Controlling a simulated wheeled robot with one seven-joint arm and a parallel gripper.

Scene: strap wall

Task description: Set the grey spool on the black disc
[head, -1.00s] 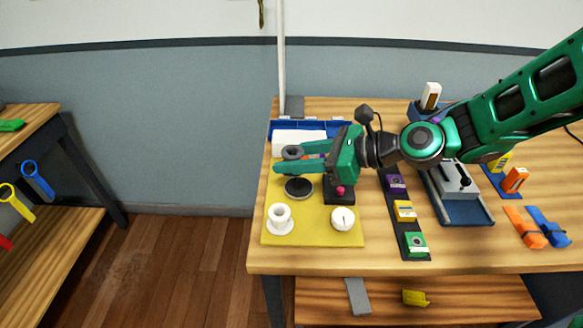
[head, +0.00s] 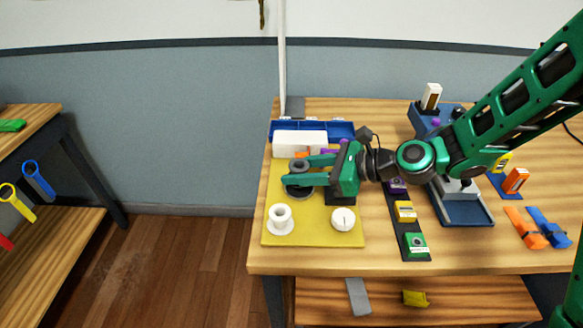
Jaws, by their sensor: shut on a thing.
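The grey spool (head: 298,165) is upright between my gripper's fingers, over the left part of the yellow mat (head: 318,236). My gripper (head: 299,173) points left and is shut on the spool. The black disc (head: 299,195) lies on the mat directly below, partly covered by the spool and the near finger. I cannot tell whether the spool's underside touches the disc.
A white spool (head: 281,219) and a round white knob-like piece (head: 343,219) stand at the mat's front. A white block (head: 299,143) and a blue tray (head: 341,130) are behind. A strip with coloured blocks (head: 405,211) lies to the right.

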